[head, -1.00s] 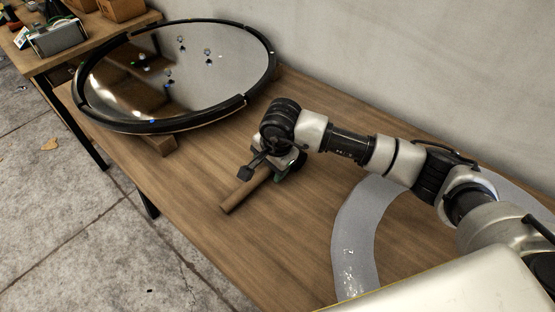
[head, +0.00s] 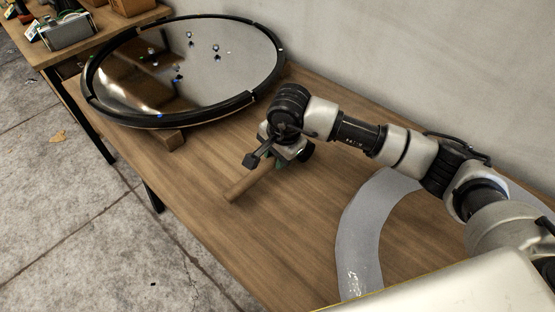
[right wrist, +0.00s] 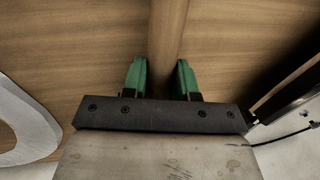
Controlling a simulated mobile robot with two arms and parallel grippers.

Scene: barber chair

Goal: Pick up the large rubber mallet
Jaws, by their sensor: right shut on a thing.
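The mallet's light wooden handle (head: 246,186) shows in the head view over the workbench, its free end pointing to the lower left. A dark rounded part (head: 307,151) to the right of my gripper may be the mallet's head, but I cannot be sure. My right gripper (head: 281,161) is shut on the handle and hides part of it. In the right wrist view the handle (right wrist: 166,40) runs between the two green fingers of my right gripper (right wrist: 160,78). I cannot tell how far the mallet is above the bench. My left gripper is not in view.
A large round mirror (head: 205,65) with a black rim lies on wooden supports at the back left of the workbench (head: 285,235). A curved grey piece (head: 358,235) lies near the front right. A wall (head: 400,60) stands behind. The bench's middle is mostly clear.

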